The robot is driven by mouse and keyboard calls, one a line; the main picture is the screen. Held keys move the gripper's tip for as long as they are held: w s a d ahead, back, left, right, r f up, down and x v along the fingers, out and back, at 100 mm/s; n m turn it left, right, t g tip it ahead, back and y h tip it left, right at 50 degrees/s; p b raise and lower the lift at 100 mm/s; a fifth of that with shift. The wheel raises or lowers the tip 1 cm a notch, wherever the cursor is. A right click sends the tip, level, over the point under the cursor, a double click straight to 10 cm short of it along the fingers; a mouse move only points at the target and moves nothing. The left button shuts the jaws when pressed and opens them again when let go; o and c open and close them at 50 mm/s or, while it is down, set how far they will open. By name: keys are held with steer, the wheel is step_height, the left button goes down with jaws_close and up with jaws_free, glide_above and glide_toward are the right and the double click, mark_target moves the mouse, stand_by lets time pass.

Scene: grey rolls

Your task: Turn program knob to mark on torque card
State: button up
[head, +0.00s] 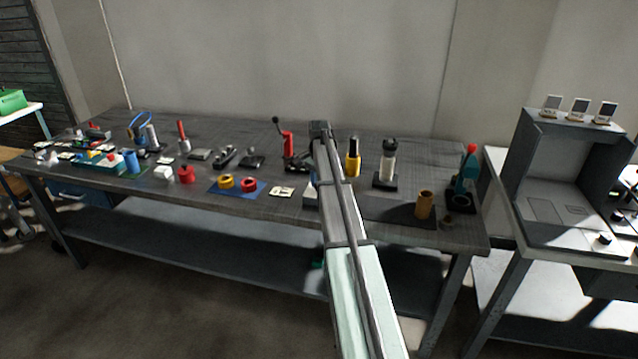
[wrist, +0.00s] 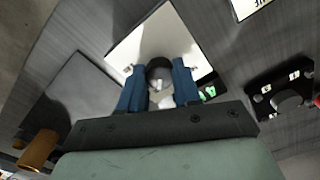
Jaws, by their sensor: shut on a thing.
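In the wrist view, the blue fingers of my gripper (wrist: 160,88) are closed on the sides of a dark round knob (wrist: 160,68) with a pale mark on its face. The knob is on a white panel (wrist: 128,42), and a small green-lit display (wrist: 208,93) shows beside the right finger. In the head view, my arm hides the knob and my fingers; part of a white box (head: 310,191) shows left of the arm. A small pale card with dark print (head: 282,192) lies left of that box; a card also shows at the wrist view's top right (wrist: 246,8). Its mark is unreadable.
Rolls of tape (head: 249,184) and several small items crowd the left.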

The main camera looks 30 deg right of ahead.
stand_by(0.4)
steer(key=o, duration=1.1)
steer(key=shift+c, duration=0.2)
step_height(320, 180, up, 14)
